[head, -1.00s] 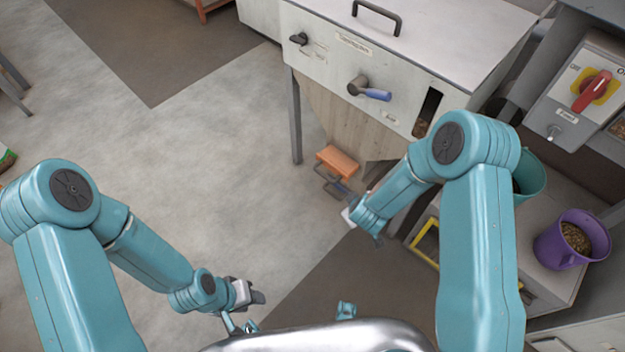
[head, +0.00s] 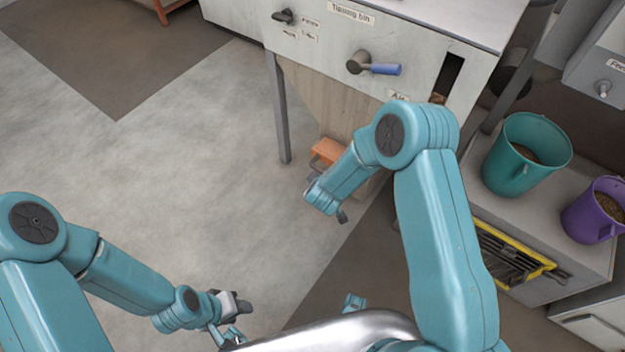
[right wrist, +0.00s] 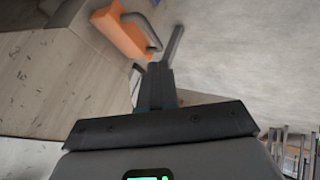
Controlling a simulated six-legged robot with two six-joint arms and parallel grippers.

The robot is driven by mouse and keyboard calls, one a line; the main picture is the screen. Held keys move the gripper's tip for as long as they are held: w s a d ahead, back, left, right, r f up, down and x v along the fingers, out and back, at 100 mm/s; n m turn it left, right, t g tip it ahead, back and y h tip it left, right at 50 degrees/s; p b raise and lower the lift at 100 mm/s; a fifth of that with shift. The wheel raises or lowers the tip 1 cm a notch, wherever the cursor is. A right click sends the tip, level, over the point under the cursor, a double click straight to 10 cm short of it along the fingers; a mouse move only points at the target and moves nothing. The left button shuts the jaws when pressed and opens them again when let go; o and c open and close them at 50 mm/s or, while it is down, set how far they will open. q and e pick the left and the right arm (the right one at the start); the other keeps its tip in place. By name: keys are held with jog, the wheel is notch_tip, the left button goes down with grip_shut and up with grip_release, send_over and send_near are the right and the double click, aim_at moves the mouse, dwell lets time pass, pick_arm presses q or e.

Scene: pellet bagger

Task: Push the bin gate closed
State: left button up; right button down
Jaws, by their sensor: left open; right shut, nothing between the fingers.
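The tipping bin (head: 400,62) stands at the top of the head view, with a wooden chute below its front panel. The orange bin gate (head: 326,150) is low at this chute, partly hidden by my right arm. In the right wrist view the gate (right wrist: 121,35) is an orange block with a grey bar handle, just ahead of my fingers. My right gripper (right wrist: 160,82) is shut and empty, pointing toward the handle; I cannot tell whether they touch. My left gripper (head: 240,304) is open and empty over the floor, well away from the gate.
A blue-handled lever (head: 380,69) sticks out of the bin front. A green bucket (head: 509,172) and a purple bucket (head: 590,222) with pellets stand on a grey bench at right. A bin leg (head: 278,110) stands left of the gate. The floor at left is clear.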

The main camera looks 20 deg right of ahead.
pick_arm(q)
jog(key=f+b, duration=0.2)
jog(key=f, duration=0.1)
jog(key=f+b, duration=0.2)
jog(key=shift+w+a, duration=0.25)
jog(key=shift+w, duration=0.05)
pick_arm(e)
jog(key=f, duration=0.1)
jog(key=a+f, duration=0.1)
jog(key=f, duration=0.1)
jog(key=a+f, duration=0.1)
jog(key=f, duration=0.1)
jog(key=shift+w+a, duration=0.15)
jog(key=shift+w, duration=0.05)
pick_arm(q)
jog(key=shift+f, duration=0.1)
